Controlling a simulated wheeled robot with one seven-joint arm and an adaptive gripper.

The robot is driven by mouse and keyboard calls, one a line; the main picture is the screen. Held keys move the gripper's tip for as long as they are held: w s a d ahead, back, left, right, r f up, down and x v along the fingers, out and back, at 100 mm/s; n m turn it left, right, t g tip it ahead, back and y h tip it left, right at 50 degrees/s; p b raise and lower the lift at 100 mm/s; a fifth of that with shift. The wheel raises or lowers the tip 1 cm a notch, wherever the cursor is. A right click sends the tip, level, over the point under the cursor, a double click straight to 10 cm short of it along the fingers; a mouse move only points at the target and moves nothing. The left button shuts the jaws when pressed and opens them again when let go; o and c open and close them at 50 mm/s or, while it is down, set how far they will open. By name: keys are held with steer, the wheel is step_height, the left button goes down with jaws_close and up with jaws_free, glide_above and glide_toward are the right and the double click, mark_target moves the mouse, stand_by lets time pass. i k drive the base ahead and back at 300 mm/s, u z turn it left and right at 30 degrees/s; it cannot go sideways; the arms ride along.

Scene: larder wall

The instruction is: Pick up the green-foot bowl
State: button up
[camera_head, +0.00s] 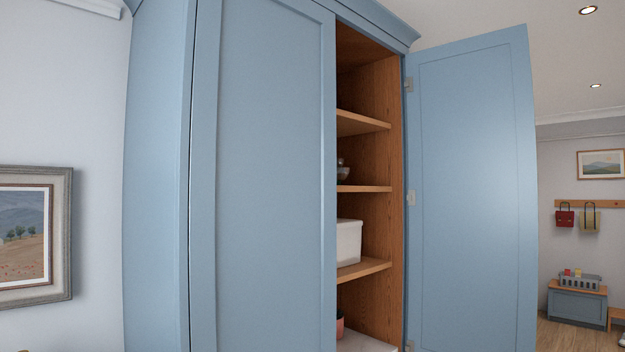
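No green-foot bowl can be made out in the head view. A small dark, shiny rounded item (343,172) stands on a middle shelf of the blue cupboard (160,180). It is mostly hidden behind the shut left door (265,180), and I cannot tell whether it is a bowl or has a green foot. My gripper is not in view.
The right door (470,190) stands wide open, leaving a narrow opening to the wooden shelves (363,123). A white bin (348,243) sits on a lower shelf, with a pinkish pot (340,325) below. A framed picture (62,235) hangs at left.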

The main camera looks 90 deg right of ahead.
mark_target(342, 173)
steer(key=z, duration=2.65)
steer(key=i, duration=0.35)
steer(key=z, duration=0.05)
